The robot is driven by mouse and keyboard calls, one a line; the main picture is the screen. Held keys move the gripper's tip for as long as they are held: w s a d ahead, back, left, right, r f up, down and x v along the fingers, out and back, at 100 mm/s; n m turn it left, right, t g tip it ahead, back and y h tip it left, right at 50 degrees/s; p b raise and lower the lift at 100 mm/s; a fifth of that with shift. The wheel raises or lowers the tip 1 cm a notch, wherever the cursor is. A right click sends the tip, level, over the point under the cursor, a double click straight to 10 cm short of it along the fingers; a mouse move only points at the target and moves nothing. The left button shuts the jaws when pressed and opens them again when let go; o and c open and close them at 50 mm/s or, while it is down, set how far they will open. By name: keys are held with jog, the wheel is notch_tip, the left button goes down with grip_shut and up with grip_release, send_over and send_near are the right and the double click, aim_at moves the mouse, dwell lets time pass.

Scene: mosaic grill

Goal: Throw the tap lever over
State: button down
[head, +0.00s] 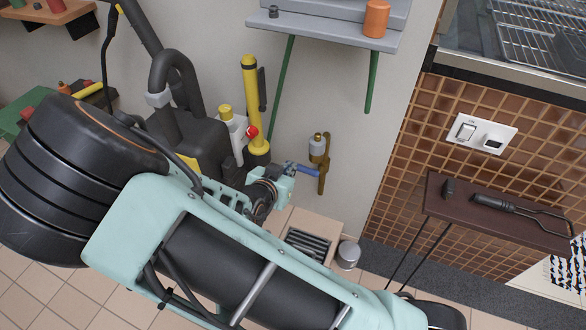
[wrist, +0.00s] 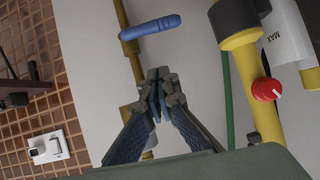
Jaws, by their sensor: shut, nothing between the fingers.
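The tap is a brass fitting (head: 321,160) on the pale wall in the head view, with a blue lever (head: 309,171) sticking out to its left. In the wrist view the blue lever (wrist: 150,27) lies nearly level across the brass pipe (wrist: 138,72). My gripper (wrist: 163,76) is shut and empty, with its fingertips pointing towards the lever and a small gap below it in the picture. In the head view my gripper (head: 286,168) is close to the lever's free left end and partly hidden by my arm. I cannot tell whether they touch there.
A yellow post (head: 251,95) and a white device with a red knob (wrist: 266,89) stand beside the tap. A shelf (head: 330,33) with an orange jar hangs above. A floor drain (head: 307,243) and metal cup (head: 347,255) lie below. A dark side table (head: 470,213) stands right.

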aim_at(300, 166)
jog(key=w+d+f+b, duration=0.2)
jog(key=w+f+b, duration=0.2)
jog(key=w+f, duration=0.3)
jog(key=shift+w+d+f, duration=0.3)
jog(key=shift+w+f, duration=0.05)
jog(key=shift+f, duration=0.15)
jog(key=shift+w+a+f+b, duration=0.15)
jog(key=shift+f+b, duration=0.25)
jog(key=shift+f, duration=0.3)
jog(key=shift+r, duration=0.1)
